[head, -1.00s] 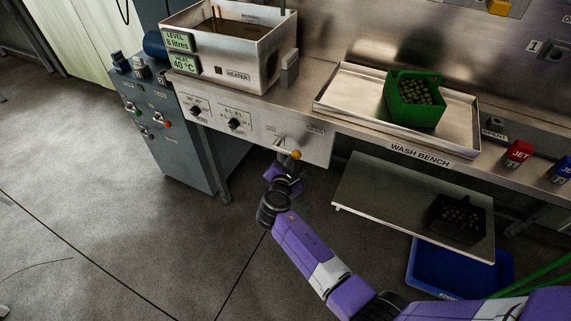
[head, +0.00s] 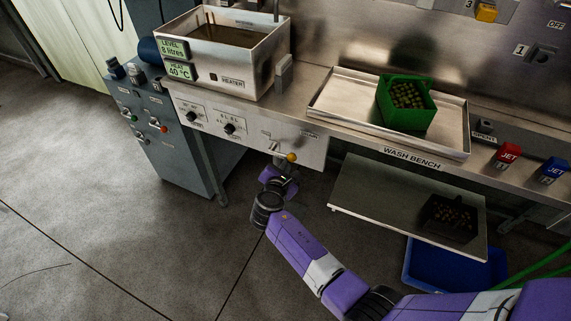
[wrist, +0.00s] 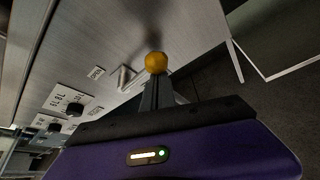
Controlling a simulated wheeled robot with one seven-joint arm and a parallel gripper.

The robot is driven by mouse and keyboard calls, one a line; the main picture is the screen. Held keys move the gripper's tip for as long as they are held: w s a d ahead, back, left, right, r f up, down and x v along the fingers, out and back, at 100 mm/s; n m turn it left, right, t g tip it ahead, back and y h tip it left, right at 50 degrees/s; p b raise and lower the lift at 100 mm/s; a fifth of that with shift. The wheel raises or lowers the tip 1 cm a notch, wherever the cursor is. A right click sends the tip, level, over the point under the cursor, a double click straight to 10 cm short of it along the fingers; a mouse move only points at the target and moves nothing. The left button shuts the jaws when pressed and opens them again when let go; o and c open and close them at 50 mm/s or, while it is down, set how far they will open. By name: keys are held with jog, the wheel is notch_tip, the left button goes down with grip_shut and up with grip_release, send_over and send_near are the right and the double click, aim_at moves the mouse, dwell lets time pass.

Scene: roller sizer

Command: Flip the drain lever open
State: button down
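The drain lever is a short metal rod with a yellow-orange ball knob (head: 292,157) on the front panel under the wash bench. In the head view it points to the right from its mount. In the wrist view the ball (wrist: 156,62) sits right at the tips of my gripper (wrist: 157,88), and the metal mount shows to its left. My gripper's dark fingers look close together, with no object visible between them. Contact with the ball cannot be made out. In the head view the fingertips are largely hidden below the panel and lever.
A heated tank (head: 222,88) stands on the bench above two black knobs (head: 229,128). A tray (head: 330,108) with a green crate (head: 385,101) is to the right. A lower shelf (head: 375,215) juts out right of my arm. A grey cabinet (head: 185,155) stands left.

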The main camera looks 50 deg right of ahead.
jog(key=w+a+r+n+g+h+p, duration=0.1)
jog(key=w+r+n+g+h+p, duration=0.1)
jog(key=r+n+g, duration=0.4)
jog(key=w+r+n+p, duration=0.1)
jog(key=n+p, duration=0.1)
jog(key=shift+w+n+g+h, duration=0.3)
jog(key=shift+n+g+h, duration=0.1)
dwell(0.5)
jog(key=shift+w+a+r, duration=0.25)
jog(key=shift+w+r, duration=0.05)
jog(key=shift+w, duration=0.05)
dwell(0.5)
jog(key=s+a+p, duration=0.1)
jog(key=s+a, duration=0.2)
jog(key=a, duration=0.6)
jog(key=shift+s+p, duration=0.2)
jog(key=shift+p, duration=0.15)
